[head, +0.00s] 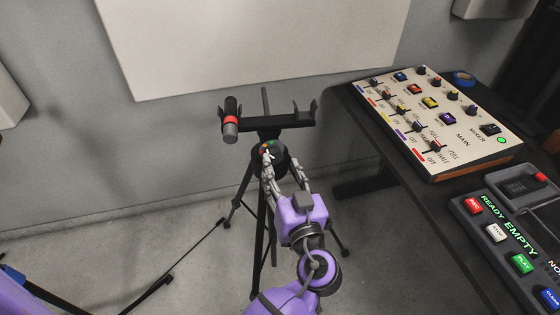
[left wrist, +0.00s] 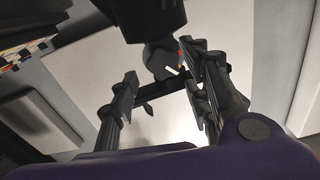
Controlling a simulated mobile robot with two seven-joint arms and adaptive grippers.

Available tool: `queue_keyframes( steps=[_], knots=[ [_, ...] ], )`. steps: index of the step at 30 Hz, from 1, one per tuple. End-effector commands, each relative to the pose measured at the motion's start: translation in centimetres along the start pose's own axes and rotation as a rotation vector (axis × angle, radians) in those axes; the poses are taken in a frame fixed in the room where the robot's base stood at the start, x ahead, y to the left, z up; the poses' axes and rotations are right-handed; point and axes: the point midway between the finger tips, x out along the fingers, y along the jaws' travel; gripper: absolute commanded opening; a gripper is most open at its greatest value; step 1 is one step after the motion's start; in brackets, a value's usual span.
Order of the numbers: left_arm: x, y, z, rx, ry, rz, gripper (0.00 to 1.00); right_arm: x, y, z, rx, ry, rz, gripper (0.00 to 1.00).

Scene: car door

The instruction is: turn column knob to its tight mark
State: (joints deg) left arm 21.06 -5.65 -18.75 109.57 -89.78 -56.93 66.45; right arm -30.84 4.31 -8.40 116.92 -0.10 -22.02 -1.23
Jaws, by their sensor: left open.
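The column knob (head: 280,150) is a dark round part on the black tripod stand (head: 262,190), just below its crossbar. Contact cannot be told.
A dark cylinder with a red ring (head: 231,122) rests in the crossbar's left cradle; the right cradle (head: 305,113) is empty. A mixer panel (head: 440,115) and a recorder box (head: 515,235) stand on the dark table at right. Tripod legs spread over the floor.

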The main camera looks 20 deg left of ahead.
Motion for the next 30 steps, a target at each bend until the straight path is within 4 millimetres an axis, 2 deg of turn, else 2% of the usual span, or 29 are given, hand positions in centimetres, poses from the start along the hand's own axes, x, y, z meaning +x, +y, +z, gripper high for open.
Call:
queue_keyframes(
  steps=[3,6,15,24,30],
  knots=[
    [1.5,0.1,-0.2,0.0,0.002,0.001,0.44,-0.5,0.0,-0.1,0.005,-0.002,0.001,0.4],
    [2.2,0.0,-0.1,0.0,0.0,0.0,0.44,-0.7,0.0,0.1,0.006,-0.006,0.001,0.4],
    [2.4,0.0,0.1,0.001,-0.002,0.001,0.44,-0.6,-0.1,0.1,0.007,-0.006,0.0,0.4],
    [2.4,0.1,0.1,0.001,-0.001,0.003,0.04,-0.4,-0.2,-0.2,0.007,0.001,-0.002,0.4],
    [2.4,0.2,0.0,0.001,0.0,0.005,0.03,-0.3,-0.2,-0.3,0.007,0.002,-0.002,0.4]
  ],
)
